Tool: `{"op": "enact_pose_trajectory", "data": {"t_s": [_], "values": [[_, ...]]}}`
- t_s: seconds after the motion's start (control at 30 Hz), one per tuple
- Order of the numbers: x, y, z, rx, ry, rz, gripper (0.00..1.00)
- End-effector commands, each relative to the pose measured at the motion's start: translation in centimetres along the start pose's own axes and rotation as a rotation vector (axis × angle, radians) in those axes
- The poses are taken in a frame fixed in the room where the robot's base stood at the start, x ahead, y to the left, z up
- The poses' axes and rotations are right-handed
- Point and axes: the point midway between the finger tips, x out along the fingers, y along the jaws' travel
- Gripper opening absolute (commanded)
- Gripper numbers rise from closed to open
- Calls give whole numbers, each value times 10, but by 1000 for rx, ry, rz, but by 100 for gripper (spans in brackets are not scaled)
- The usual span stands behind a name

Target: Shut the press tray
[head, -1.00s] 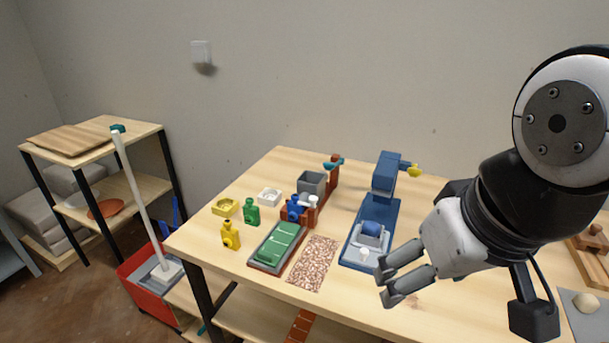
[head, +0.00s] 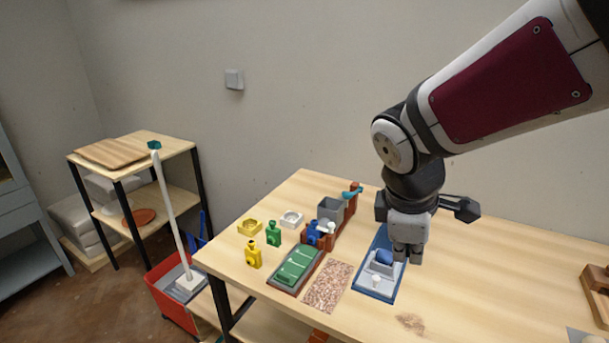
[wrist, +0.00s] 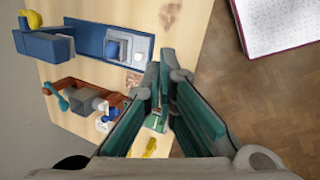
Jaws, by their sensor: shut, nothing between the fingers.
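The blue press (head: 371,292) stands on the table, its column mostly hidden behind my gripper in the head view. Its grey press tray (head: 372,268) sits at the near end of the blue base, with a blue lump (head: 384,256) on it and a white knob (head: 376,281) at its front. In the wrist view the press (wrist: 88,38) lies at upper left, with the tray (wrist: 117,47) apart from the column. My gripper (head: 407,260) is shut and empty, pointing down just right of the tray; contact is unclear. Its fingers (wrist: 165,75) also show in the wrist view.
A speckled mat (head: 328,287) and a green-topped tray (head: 297,266) lie left of the press. Behind them are a brown rack (head: 333,236) with a grey bin, and small yellow, green and white pieces. The table front right of the press is clear.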

Motion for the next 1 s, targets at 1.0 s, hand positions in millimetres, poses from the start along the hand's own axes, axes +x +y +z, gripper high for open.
{"op": "enact_pose_trajectory", "data": {"t_s": [1.0], "values": [[127, -11, -105, -1267, 118, -56, 0]]}}
